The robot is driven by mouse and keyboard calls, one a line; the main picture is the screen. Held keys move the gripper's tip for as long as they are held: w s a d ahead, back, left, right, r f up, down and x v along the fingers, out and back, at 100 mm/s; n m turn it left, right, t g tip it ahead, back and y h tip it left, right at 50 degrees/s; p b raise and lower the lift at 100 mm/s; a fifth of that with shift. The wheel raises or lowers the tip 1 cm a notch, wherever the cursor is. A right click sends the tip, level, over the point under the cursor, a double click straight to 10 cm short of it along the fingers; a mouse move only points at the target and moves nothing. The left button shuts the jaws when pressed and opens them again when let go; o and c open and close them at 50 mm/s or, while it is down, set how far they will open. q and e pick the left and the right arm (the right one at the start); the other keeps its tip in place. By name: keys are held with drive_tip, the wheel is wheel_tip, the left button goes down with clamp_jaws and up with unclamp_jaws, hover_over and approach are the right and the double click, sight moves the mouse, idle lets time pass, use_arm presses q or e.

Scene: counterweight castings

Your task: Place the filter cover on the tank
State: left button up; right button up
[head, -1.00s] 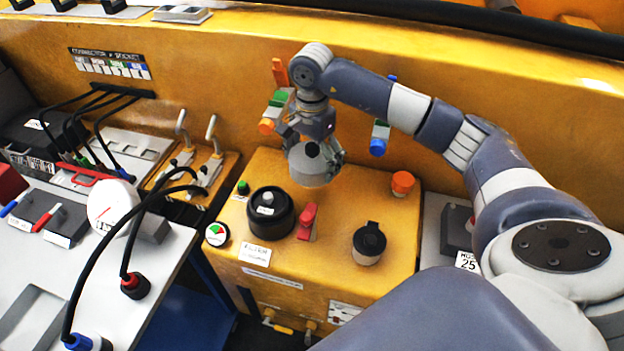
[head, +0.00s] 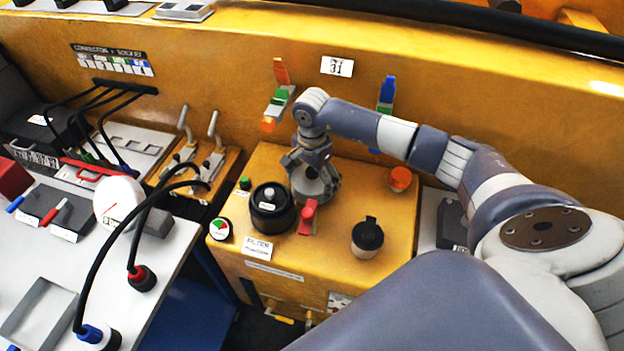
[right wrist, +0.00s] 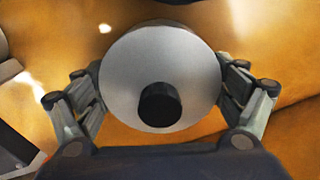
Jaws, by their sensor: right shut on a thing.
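The filter cover (head: 302,194) is a grey round cap with a black knob, low over the tank's rear middle. My right gripper (head: 313,178) is shut on its sides. In the right wrist view the cover (right wrist: 160,75) sits between the two fingers (right wrist: 160,95), knob towards the camera. The tank (head: 340,255) is the yellow box below. I cannot tell whether the cover touches its top, and the spot under it is hidden. My left gripper is not in view.
On the tank stand a black round cap (head: 272,213), a red handle (head: 308,215) just in front of the cover, a black-topped filler (head: 367,240) and an orange cap (head: 400,178). A yellow wall (head: 230,80) rises behind. Cables (head: 110,245) arch over the bench at left.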

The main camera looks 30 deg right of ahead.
sight(312, 171)
drive_tip(key=o, duration=1)
drive_tip(key=shift+f, duration=0.1)
drive_tip(key=shift+c, duration=0.2)
drive_tip(key=shift+o, duration=0.6)
wheel_tip(312, 171, up, 11)
drive_tip(key=b, duration=0.4)
drive_tip(key=shift+r, duration=0.7)
